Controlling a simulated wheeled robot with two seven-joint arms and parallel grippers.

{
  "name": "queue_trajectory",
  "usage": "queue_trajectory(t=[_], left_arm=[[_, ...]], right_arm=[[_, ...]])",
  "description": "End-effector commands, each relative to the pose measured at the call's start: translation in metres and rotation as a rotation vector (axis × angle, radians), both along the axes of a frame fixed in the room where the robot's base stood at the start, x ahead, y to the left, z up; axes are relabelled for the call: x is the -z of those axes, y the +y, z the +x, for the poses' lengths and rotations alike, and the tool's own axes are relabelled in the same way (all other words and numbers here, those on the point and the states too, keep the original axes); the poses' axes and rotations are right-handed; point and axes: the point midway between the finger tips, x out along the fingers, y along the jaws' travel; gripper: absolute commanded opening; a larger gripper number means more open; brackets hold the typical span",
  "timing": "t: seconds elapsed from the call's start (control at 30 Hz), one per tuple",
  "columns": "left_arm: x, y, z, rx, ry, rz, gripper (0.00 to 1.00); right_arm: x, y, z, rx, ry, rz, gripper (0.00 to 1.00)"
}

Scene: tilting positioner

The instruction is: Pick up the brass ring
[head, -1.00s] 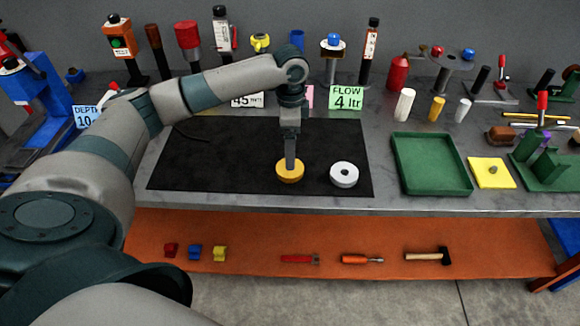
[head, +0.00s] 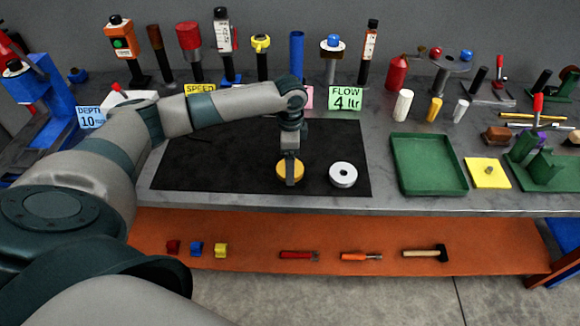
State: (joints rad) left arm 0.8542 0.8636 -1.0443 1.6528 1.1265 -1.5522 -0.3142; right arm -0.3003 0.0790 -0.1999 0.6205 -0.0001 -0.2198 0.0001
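The brass ring (head: 283,166) lies on the black mat (head: 225,160), left of a white-grey ring (head: 343,175). My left gripper (head: 291,180) comes down from above at the brass ring. Its fingers overlap the ring's middle and near edge in the head view. I see the fingers edge-on, so I cannot tell whether they are open or closed on the ring. The ring's centre is hidden behind them. The ring appears to rest on the mat. My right gripper is not in view.
A green tray (head: 402,185) and a yellow plate (head: 477,181) stand to the right of the mat. Several upright tools and a green FLOW sign (head: 345,98) line the back. An orange shelf (head: 320,228) below holds small tools.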

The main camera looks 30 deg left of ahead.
Motion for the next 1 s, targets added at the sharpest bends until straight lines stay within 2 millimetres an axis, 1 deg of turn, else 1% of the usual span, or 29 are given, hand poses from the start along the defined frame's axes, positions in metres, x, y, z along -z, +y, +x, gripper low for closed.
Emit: queue_trajectory(t=[0.1, 0.2, 0.63, 0.67, 0.7, 0.77, 0.8, 0.87, 0.9, 0.93, 1.0], left_arm=[[0.011, 0.0, -0.001, 0.0, 0.003, 0.001, 0.84], [0.014, 0.0, -0.001, 0.001, 0.001, 0.002, 0.84], [0.014, 0.0, -0.001, 0.0, 0.001, 0.001, 0.84], [0.014, 0.0, -0.001, 0.0, 0.001, 0.001, 0.77], [0.014, 0.0, -0.001, 0.0, 0.001, 0.001, 0.68], [0.014, 0.001, 0.0, 0.0, 0.001, 0.001, 0.53], [0.014, 0.0, -0.001, 0.0, 0.001, 0.001, 0.44], [0.014, 0.0, -0.001, 0.0, 0.001, 0.001, 0.29], [0.014, 0.0, -0.001, 0.0, 0.001, 0.001, 0.2], [0.013, 0.0, 0.0, 0.0, -0.002, 0.0, 0.16], [0.013, 0.0, 0.0, 0.0, -0.002, 0.0, 0.16]], right_arm=[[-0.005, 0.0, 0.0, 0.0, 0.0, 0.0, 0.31], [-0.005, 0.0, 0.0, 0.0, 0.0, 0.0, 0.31], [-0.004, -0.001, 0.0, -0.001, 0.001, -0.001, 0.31], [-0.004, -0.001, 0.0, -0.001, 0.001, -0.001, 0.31], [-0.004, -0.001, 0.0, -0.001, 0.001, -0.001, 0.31], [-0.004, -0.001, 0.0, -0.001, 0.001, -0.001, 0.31], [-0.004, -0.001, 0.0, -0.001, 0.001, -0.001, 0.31], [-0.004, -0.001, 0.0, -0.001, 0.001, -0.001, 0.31], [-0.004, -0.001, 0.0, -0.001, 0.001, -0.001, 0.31], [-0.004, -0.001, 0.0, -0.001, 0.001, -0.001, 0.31], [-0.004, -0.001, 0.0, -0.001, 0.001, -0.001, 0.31]])
